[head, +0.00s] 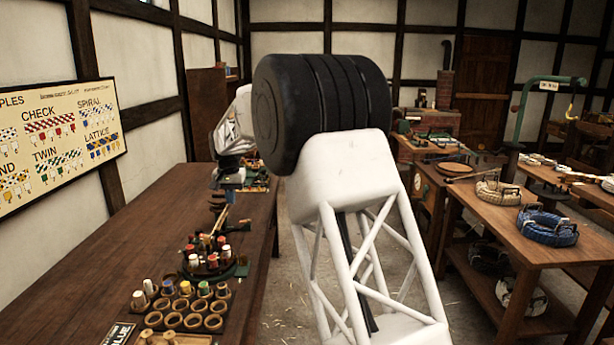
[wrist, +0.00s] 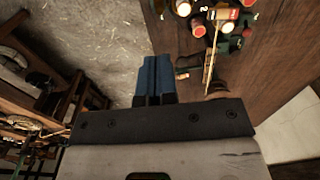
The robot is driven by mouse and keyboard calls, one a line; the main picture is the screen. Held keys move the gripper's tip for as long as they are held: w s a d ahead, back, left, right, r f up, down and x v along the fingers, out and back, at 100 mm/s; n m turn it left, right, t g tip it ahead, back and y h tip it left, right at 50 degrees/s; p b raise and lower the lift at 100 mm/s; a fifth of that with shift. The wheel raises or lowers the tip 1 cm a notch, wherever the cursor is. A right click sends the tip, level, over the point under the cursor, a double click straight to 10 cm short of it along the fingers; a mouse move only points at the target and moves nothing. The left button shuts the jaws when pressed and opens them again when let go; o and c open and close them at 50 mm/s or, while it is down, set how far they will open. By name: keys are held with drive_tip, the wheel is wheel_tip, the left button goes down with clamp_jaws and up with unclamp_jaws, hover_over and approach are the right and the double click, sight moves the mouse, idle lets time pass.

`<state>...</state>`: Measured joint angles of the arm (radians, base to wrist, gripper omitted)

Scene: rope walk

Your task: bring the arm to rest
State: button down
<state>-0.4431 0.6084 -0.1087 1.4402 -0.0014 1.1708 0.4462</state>
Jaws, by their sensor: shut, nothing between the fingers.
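My gripper (wrist: 154,62) is shut and empty; its two blue fingers lie side by side in the wrist view. In the head view my arm reaches over the long dark wooden table (head: 150,215), with my gripper partly hidden behind my white and black arm links. In the wrist view the fingers point past the table's edge, with the floor to their left and the table top to their right. Bobbins (wrist: 198,27) on the table lie just beyond the fingertips.
A round holder of bobbins (head: 210,262) and a rack of wooden rings (head: 188,308) stand on the table's near part. A pattern board (head: 55,145) hangs on the left wall. Benches with rope coils (head: 547,226) stand at right, across the floor.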

drive_tip(key=s+d+r, duration=0.4)
drive_tip(key=s+d, duration=0.5)
drive_tip(key=d, duration=0.1)
drive_tip(key=s+d+r+t, duration=0.1)
drive_tip(key=s+d+r, duration=0.3)
drive_tip(key=s+d, duration=0.5)
drive_tip(key=s+d+r, duration=0.4)
drive_tip(key=s+d, duration=0.5)
drive_tip(key=d, duration=0.1)
drive_tip(key=s+d+f, duration=0.3)
drive_tip(key=s+d, duration=0.1)
drive_tip(key=s, duration=0.7)
drive_tip(key=s+d+f, duration=0.3)
drive_tip(key=s+d, duration=0.2)
drive_tip(key=s, duration=0.6)
drive_tip(key=s+d+f+t, duration=0.1)
drive_tip(key=s+d+f, duration=0.3)
drive_tip(key=s, duration=0.8)
drive_tip(key=shift+d, duration=0.7)
